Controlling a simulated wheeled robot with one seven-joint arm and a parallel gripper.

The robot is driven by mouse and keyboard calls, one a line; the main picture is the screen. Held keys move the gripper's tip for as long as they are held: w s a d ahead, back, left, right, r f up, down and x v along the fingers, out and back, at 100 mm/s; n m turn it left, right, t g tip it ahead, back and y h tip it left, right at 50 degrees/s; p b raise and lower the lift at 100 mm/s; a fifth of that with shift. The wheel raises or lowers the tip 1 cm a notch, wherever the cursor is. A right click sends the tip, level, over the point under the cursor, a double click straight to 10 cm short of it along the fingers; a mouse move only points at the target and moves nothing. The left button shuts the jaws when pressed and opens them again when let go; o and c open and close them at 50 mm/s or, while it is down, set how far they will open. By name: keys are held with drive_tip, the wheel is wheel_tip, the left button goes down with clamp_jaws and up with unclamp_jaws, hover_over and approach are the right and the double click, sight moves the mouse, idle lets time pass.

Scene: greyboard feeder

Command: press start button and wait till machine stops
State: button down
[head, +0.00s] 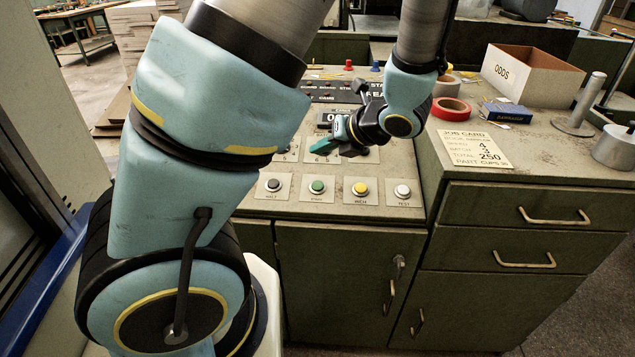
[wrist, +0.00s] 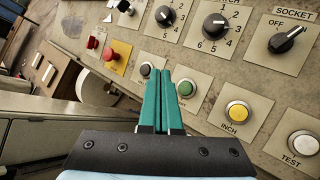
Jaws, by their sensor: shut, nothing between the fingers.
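My gripper (head: 318,147) is over the control panel, above the row of push buttons in the head view. In the wrist view its two teal fingers (wrist: 165,74) lie together, shut and empty. The green button (head: 317,186) sits in the lower row, second from left; it also shows in the wrist view (wrist: 186,88), just right of the fingertips. Its label is too small to read surely. A black button (head: 274,185) is to its left, also in the wrist view (wrist: 146,70). The fingers appear apart from the green button.
A yellow INCH button (wrist: 237,111) and a white TEST button (wrist: 304,144) continue the row. Rotary knobs (wrist: 215,26) sit above. A red mushroom button (wrist: 109,54) is left. The right-hand counter holds an ODDS box (head: 534,78), red tape (head: 451,108) and a job card (head: 476,149).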

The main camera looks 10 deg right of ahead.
drive_tip(key=shift+s+a+r+n+g+y, duration=0.15)
drive_tip(key=shift+s+n+g+y, duration=0.25)
drive_tip(key=shift+s+n, duration=0.55)
drive_tip(key=shift+w, duration=0.15)
drive_tip(key=b, duration=0.5)
hover_over(318, 186)
drive_tip(key=s, duration=0.2)
drive_tip(key=f, duration=0.7)
drive_tip(key=shift+d+f, duration=0.3)
drive_tip(key=shift+w+f+b, duration=0.2)
drive_tip(key=shift+f+b, duration=0.3)
drive_tip(key=shift+b, duration=0.15)
drive_tip(key=shift+f, duration=0.1)
drive_tip(key=shift+w+f+b, duration=0.1)
drive_tip(key=shift+f+b, duration=0.2)
drive_tip(key=shift+b, duration=0.2)
